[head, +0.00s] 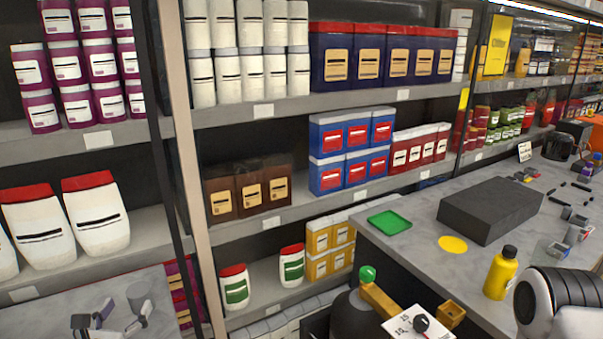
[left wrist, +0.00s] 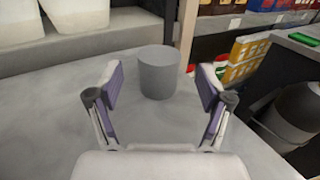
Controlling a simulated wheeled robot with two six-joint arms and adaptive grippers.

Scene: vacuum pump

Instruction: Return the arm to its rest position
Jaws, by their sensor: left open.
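My left gripper (head: 112,319) shows at the bottom left of the head view, low over a grey surface. In the left wrist view its two fingers (left wrist: 160,85) are spread wide with nothing between them. A white and black link of my right arm enters at the lower right of the head view; the right gripper is out of sight.
Shelves of bottles and boxes fill the back, with large white red-capped jugs (head: 96,213) above the gripper. A counter on the right holds a black block (head: 489,209), yellow bottle (head: 501,273) and green tray (head: 389,223). The grey surface (left wrist: 50,120) around the cylinder is clear.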

